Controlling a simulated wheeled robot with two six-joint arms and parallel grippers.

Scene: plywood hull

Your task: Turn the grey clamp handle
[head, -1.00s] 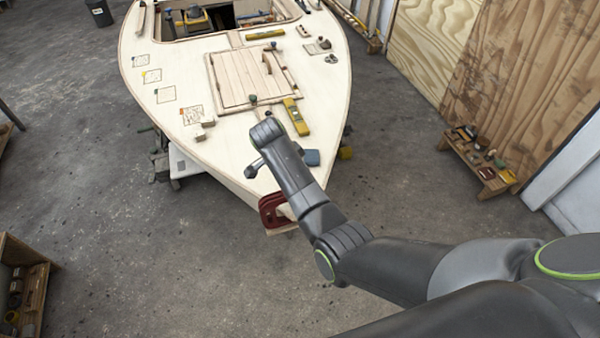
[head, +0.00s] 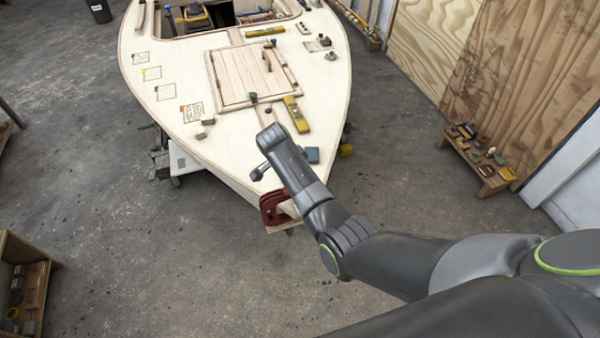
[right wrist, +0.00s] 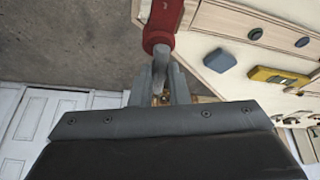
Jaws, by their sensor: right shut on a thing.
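The red clamp (head: 272,208) sits at the pointed tip of the plywood hull (head: 222,150) in the head view. In the right wrist view its red body (right wrist: 164,22) is at the top, with the grey handle (right wrist: 160,66) coming out of it towards me. My right gripper (right wrist: 160,90) is shut on the grey handle, one finger on each side. In the head view my right arm reaches in from the lower right over the tip of the hull, and the handle and the fingers cannot be made out there. My left gripper is not in view.
A blue block (head: 312,155) and a yellow level (head: 296,115) lie on the deck near the tip. A framed hatch panel (head: 252,76) is farther back. A low wooden bench with tools (head: 480,160) stands at right.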

